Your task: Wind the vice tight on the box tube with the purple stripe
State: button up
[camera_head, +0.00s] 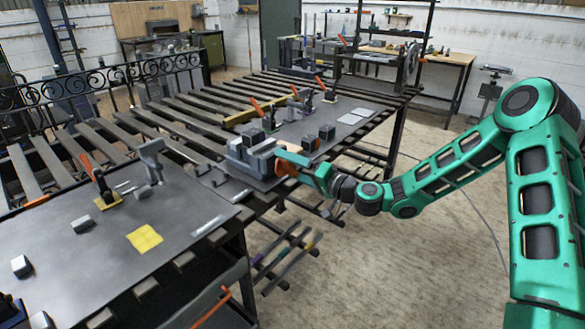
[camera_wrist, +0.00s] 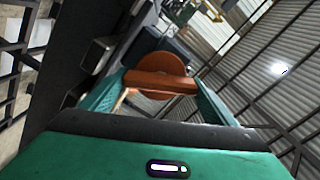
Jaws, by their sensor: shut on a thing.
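The grey vice (camera_head: 250,156) stands at the near right edge of the slatted bench. Its orange round handle (camera_head: 287,165) faces my arm. My gripper (camera_head: 298,167) reaches it from the right and is shut on the handle's crossbar. In the wrist view the orange disc (camera_wrist: 162,66) with its raised bar lies between the two teal fingers of my gripper (camera_wrist: 160,84). The vice's jaws are too small and partly hidden to tell what is between them. Several bars with coloured marks stick out below the bench edge, one with a purple mark (camera_head: 257,259).
A dark plate (camera_head: 165,240) at the near left carries a toggle clamp (camera_head: 150,160), small blocks and a yellow square (camera_head: 145,239). Grey blocks (camera_head: 327,132) and orange-handled clamps stand near the vice. The floor (camera_head: 400,270) to the right is open.

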jog(key=shift+w+d, duration=0.1)
jog(key=shift+w, duration=0.05)
jog(key=o, duration=1)
jog(key=shift+o, duration=0.2)
jog(key=v, duration=1)
jog(key=shift+s+d, duration=0.25)
jog(key=shift+d, duration=0.05)
jog(key=shift+f, duration=0.1)
jog(key=shift+c, duration=0.6)
